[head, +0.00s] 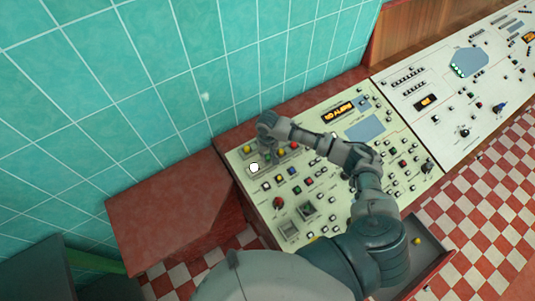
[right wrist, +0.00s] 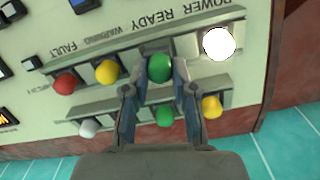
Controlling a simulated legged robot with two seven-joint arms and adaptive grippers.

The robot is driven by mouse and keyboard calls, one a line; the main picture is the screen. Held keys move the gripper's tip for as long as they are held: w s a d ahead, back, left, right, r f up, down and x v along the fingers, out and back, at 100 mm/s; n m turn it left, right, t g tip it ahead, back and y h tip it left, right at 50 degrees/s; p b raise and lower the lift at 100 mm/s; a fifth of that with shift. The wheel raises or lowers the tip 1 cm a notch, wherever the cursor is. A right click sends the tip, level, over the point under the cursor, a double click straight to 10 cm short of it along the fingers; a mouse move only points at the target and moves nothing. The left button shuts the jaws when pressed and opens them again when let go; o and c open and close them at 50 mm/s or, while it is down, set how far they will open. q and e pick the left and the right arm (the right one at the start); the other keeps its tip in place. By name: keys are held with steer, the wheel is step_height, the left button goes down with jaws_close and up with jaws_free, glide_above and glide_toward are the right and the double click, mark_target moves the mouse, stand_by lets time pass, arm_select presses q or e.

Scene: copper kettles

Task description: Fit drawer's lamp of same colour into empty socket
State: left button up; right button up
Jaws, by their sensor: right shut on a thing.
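My right gripper (head: 267,144) reaches over the far left corner of the console, pointing down at the lamp panel. In the right wrist view its fingers (right wrist: 158,82) are shut on a green lamp (right wrist: 159,68). This lamp is in the row under the READY label, between a lit white lamp (right wrist: 219,43) and a yellow lamp (right wrist: 107,71); a red lamp (right wrist: 65,84) is at the row's end. I cannot tell whether it is fully seated. The open drawer (head: 447,262) holds a small yellow lamp (head: 417,240). My left gripper is out of view.
A second lamp row shows white (right wrist: 90,126), green (right wrist: 165,116) and yellow (right wrist: 212,106) lamps. The tiled wall (head: 200,70) rises close behind the panel. A bare red surface (head: 175,210) lies left. Buttons and knobs cover the rest of the console (head: 345,160).

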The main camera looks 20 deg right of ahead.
steer(key=shift+f, duration=0.8)
stand_by(0.8)
steer(key=o, duration=1)
steer(key=shift+r, duration=0.1)
steer(key=shift+r, duration=3.9)
steer(key=shift+f, duration=0.1)
